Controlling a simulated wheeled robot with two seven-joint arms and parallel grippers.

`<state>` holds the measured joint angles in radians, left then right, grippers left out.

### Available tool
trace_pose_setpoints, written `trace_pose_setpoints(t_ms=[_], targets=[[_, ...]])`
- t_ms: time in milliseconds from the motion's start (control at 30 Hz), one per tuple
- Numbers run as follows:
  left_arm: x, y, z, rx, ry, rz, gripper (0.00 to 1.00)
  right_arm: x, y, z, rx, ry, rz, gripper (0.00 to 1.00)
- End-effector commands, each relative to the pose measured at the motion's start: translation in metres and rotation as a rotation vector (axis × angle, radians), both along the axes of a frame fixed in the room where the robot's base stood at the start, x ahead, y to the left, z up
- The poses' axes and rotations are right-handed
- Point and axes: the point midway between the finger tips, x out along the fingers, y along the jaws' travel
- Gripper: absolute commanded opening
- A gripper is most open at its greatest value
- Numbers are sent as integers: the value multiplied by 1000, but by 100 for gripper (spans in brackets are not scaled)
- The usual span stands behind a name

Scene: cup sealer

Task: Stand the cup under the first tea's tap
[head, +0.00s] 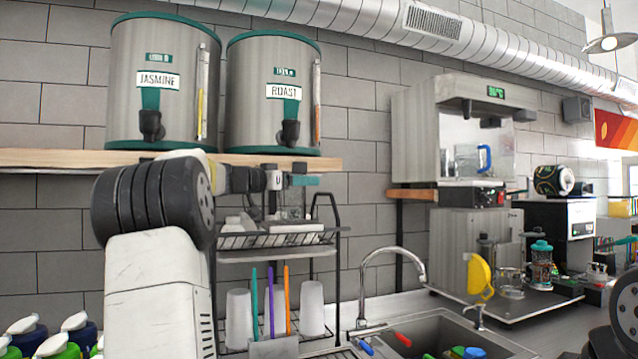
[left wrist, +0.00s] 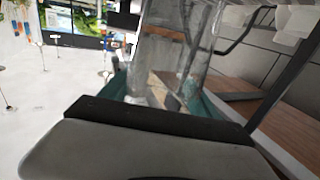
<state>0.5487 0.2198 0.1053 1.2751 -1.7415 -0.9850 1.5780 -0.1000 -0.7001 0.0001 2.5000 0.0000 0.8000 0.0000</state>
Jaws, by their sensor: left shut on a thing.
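Two steel tea dispensers with teal trim stand on the wooden shelf in the head view: JASMINE (head: 128,55) on the left with a black tap (head: 151,125), and ROAST (head: 250,90) beside it with a black tap (head: 290,133). My left gripper (head: 300,181) is below the shelf edge, under the ROAST dispenser and above the wire rack. It is shut on a clear cup, hard to make out in the head view. The left wrist view shows the see-through cup (left wrist: 172,55) between the teal fingers. My right gripper is out of view.
The wooden shelf (head: 60,158) runs above the wire rack (head: 270,240), which holds cups and coloured sticks. A sink with a curved faucet (head: 385,255) is right of it. A steel machine (head: 435,140) stands farther right. Bottles (head: 75,335) stand at lower left.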

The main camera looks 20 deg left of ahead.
Motion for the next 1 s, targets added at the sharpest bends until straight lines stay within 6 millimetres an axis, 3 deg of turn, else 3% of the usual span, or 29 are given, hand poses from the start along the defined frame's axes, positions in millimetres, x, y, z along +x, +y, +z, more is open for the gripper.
trace_pose_setpoints(t_ms=[167, 200, 300, 667, 833, 1000], targets=[[0, 0, -4, 1, 1, 0, 34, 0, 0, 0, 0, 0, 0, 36], [0, 0, -4, 1, -1, 0, 77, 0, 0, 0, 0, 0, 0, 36], [0, 0, -4, 1, -1, 0, 93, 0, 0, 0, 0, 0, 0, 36], [0, 0, 0, 1, -1, 0, 93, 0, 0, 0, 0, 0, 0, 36], [-21, 13, 0, 3, 1, 4, 93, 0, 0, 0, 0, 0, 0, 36], [-54, 32, 1, 1, 0, 4, 93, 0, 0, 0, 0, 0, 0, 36]])
